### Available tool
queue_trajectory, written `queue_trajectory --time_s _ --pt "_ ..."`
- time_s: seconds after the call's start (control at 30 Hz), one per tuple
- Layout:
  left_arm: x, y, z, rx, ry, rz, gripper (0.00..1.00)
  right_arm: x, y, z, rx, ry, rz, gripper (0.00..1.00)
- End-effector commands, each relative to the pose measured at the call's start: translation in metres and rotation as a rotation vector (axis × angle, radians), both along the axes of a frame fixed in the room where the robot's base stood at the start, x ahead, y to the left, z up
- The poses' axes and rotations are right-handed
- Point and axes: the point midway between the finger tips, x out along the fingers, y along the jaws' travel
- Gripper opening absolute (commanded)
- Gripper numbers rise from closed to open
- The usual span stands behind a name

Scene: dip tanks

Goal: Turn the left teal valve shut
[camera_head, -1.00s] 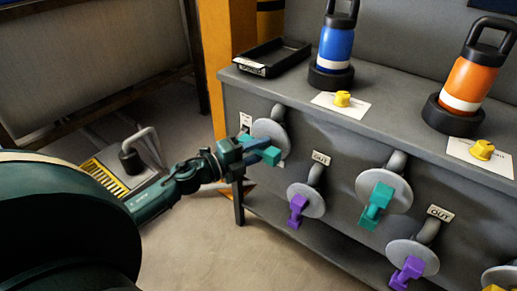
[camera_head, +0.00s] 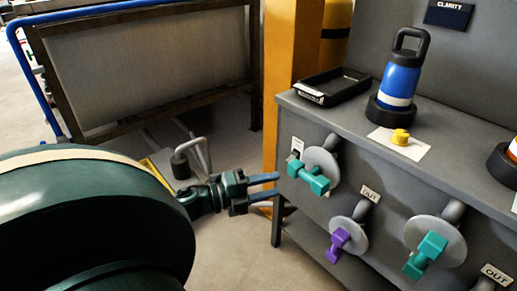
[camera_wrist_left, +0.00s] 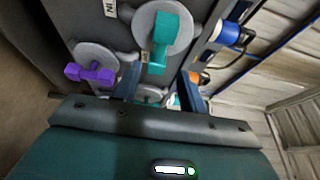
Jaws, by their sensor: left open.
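The left teal valve (camera_head: 308,178) is a teal bar handle on a round grey disc, on the front of the grey bench below its left end. Its handle slants down to the right. My left gripper (camera_head: 278,187) is open and empty just left of the handle, fingers pointing toward it, with a small gap. In the left wrist view, a teal handle (camera_wrist_left: 160,42), apparently the same valve, lies beyond the open fingers (camera_wrist_left: 160,86). My right gripper is not in view.
A purple valve (camera_head: 340,240) sits lower right, and another teal valve (camera_head: 426,254) further right. A yellow post (camera_head: 284,70) rises behind the bench's left end.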

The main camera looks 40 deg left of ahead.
Motion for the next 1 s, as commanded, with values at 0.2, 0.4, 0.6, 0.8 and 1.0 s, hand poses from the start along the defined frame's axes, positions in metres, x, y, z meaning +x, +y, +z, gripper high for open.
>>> queue_trajectory --time_s 0.2,0.4,0.6,0.8,1.0 --pt "-0.02 0.01 0.001 0.0 -0.001 0.0 0.42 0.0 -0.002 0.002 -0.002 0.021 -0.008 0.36" --pt "-0.023 0.011 0.0 0.0 -0.001 0.0 0.42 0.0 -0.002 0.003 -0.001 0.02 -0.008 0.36" --pt "-0.022 0.011 0.0 0.0 -0.001 0.0 0.42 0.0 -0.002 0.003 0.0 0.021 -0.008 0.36" --pt "-0.022 0.011 0.0 0.0 -0.001 0.0 0.42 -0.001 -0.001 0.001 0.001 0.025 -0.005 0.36" --pt "-0.022 0.011 0.03 0.0 -0.001 -0.001 0.42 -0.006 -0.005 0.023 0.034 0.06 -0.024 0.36"
